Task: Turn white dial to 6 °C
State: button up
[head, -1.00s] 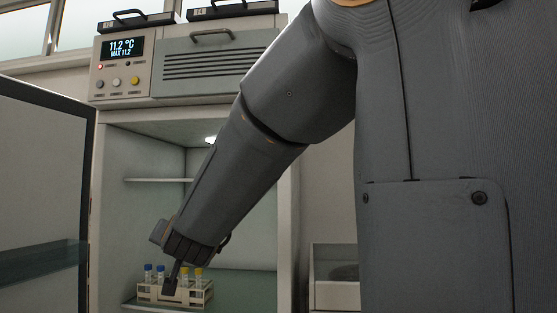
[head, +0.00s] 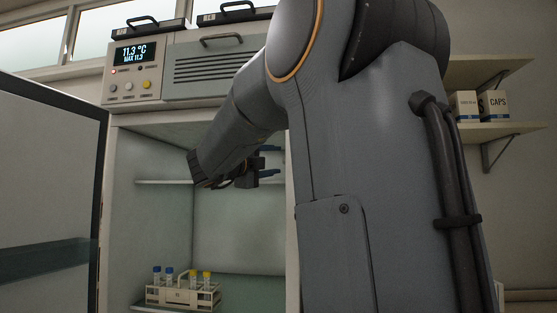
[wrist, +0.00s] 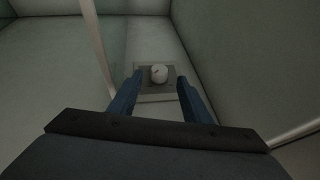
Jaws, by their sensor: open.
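My gripper (head: 272,161) is inside the open cabinet, near shelf height, its blue fingers pointing right in the head view. In the wrist view, my gripper (wrist: 160,78) is open and empty. A white round dial (wrist: 159,73) with a small dark mark sits on a grey square plate (wrist: 170,87), seen between the fingertips; contact cannot be told. The head view does not show this dial. The control panel outside has a display (head: 136,52) reading 11.3 °C, MAX 11.3, and small knobs, including a whitish one (head: 129,86).
A rack (head: 160,295) with several blue- and yellow-capped tubes stands on the cabinet's lower shelf. A middle shelf (head: 155,182) lies left of my gripper. The cabinet door (head: 50,130) stands open at left. The wrist view shows a close side wall (wrist: 250,60) at right.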

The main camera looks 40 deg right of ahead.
jog(key=shift+p+x, duration=0.4)
jog(key=shift+x, duration=1.55)
jog(key=c, duration=1)
jog(key=p, duration=0.2)
jog(key=shift+r+y+p, duration=0.3)
jog(key=shift+y+p, duration=0.1)
jog(key=shift+c, duration=0.2)
jog(key=shift+r+n+p, duration=0.1)
jog(key=shift+n+p, duration=0.2)
jog(key=shift+p, duration=0.65)
jog(key=y+p, duration=0.1)
jog(key=p, duration=0.1)
jog(key=shift+r+g+p, duration=0.1)
jog(key=shift+g+p, duration=0.2)
jog(key=shift+p, duration=0.1)
jog(key=shift+n+y+p, duration=0.3)
jog(key=shift+y+p, duration=0.2)
jog(key=shift+p, duration=0.3)
jog(key=shift+w, duration=0.1)
